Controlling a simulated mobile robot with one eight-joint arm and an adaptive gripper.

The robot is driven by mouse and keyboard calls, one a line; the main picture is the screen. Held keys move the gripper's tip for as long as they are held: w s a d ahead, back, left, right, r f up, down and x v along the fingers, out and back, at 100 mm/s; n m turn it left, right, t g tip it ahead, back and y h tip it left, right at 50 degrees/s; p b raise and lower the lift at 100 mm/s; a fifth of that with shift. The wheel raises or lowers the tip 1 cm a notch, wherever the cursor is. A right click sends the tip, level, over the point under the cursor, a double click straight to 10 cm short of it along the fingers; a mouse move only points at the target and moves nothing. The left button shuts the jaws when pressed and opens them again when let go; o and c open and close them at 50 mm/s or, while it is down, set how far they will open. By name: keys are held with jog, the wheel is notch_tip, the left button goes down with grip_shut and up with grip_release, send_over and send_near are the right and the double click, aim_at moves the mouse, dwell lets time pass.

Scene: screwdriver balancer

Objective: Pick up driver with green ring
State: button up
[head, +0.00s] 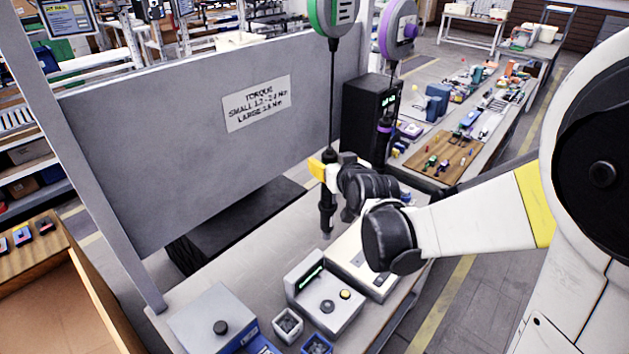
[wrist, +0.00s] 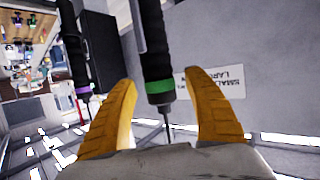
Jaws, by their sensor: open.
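The driver with the green ring (wrist: 158,65) is black and hangs upright, bit down, between the two yellow fingers of my gripper (wrist: 162,78) in the wrist view. The fingers are open, one on each side of it; I cannot tell whether either touches it. The green ring sits low on its body. In the head view this driver (head: 327,212) hangs on a cable from the green balancer (head: 333,14), and my gripper (head: 317,169) is at its upper part, partly hiding it.
A driver with a purple ring (wrist: 80,75) hangs to the left in the wrist view, under the purple balancer (head: 398,30). A grey panel (head: 180,140) with a torque sign stands behind. Grey boxes (head: 325,290) and small bins (head: 288,325) stand on the bench below.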

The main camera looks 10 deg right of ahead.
jog(key=shift+w+f, duration=0.1)
jog(key=shift+w, duration=0.25)
jog(key=shift+s, duration=0.15)
grip_shut()
